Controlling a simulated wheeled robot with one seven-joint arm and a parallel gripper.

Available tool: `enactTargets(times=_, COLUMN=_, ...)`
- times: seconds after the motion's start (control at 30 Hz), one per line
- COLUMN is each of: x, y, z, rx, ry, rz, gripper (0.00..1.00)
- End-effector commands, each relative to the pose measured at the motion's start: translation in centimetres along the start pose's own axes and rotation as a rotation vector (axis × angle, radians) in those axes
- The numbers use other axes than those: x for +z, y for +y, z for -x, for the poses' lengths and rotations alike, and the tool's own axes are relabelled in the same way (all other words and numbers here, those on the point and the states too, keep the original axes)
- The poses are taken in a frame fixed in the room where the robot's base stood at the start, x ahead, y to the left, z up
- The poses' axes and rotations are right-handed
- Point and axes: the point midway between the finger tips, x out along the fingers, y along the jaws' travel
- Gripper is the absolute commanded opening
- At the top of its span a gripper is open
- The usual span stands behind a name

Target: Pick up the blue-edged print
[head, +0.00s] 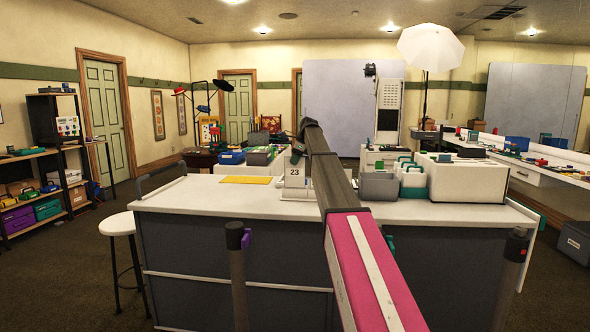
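I cannot make out a print with a blue edge in the head view; it may be hidden or too small to tell. My arm reaches forward over the counter (180,196), and its dark far end rises in front of the back wall. My gripper (298,151) shows only as a small dark shape at that end, above a white stand marked 23 (294,174). Its fingers are too small and too covered to tell whether they are open or shut, or whether they hold anything.
A yellow sheet (246,180) lies flat on the counter, left of the stand. A grey bin (378,187) and a white box of cards (470,183) stand on its right. A white stool (117,223) is at the left. Bare counter top shows at the left front.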

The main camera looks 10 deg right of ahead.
Motion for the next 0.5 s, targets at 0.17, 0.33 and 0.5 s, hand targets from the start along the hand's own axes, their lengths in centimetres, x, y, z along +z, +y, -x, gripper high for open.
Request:
enactTargets(times=0.17, x=2.7, y=2.5, z=0.7, rx=0.000, ry=-0.001, rz=0.003, gripper=0.00)
enactTargets(times=0.33, x=5.0, y=4.4, z=1.4, rx=0.001, ry=0.000, rz=0.004, gripper=0.00)
enactTargets(times=0.5, x=7.1, y=6.1, z=2.1, rx=0.001, ry=0.000, rz=0.004, gripper=0.00)
